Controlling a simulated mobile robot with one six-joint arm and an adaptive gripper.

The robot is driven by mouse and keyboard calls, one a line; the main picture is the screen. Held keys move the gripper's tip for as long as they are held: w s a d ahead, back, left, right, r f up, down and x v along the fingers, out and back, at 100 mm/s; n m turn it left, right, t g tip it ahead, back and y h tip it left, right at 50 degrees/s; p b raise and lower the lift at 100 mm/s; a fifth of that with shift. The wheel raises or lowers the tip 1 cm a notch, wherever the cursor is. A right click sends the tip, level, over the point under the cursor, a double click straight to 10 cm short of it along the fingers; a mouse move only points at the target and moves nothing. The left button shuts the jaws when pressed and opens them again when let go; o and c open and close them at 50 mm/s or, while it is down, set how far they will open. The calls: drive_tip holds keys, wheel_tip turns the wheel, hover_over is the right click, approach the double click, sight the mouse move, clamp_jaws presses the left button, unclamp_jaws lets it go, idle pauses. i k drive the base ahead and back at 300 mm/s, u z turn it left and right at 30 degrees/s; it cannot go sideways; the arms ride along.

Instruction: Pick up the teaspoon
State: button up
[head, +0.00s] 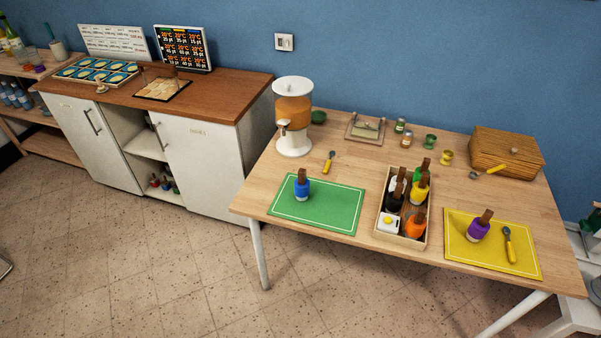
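Three spoon-like utensils with yellow-orange handles lie on the table; which one is the teaspoon I cannot tell. One spoon (328,163) lies on bare wood between the drink dispenser and the green mat. A second spoon (509,245) lies on the yellow mat, right of a purple bottle. A third spoon (488,172) lies at the front of the wooden box, its handle towards the box and its dark bowl to the left. My gripper is not in view.
The table (245,200) holds a drink dispenser (293,115), a green mat (340,205) with a blue bottle, a crate (379,218) of several bottles, a yellow mat (500,268), a purple bottle (479,226) and a wooden box (507,148). A white cabinet (200,165) stands left. Floor (150,280) in front is clear.

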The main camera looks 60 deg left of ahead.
sight(332, 153)
drive_tip(key=k, duration=1.8)
drive_tip(key=u, duration=1.35)
drive_tip(key=i, duration=1)
drive_tip(key=z, duration=0.05)
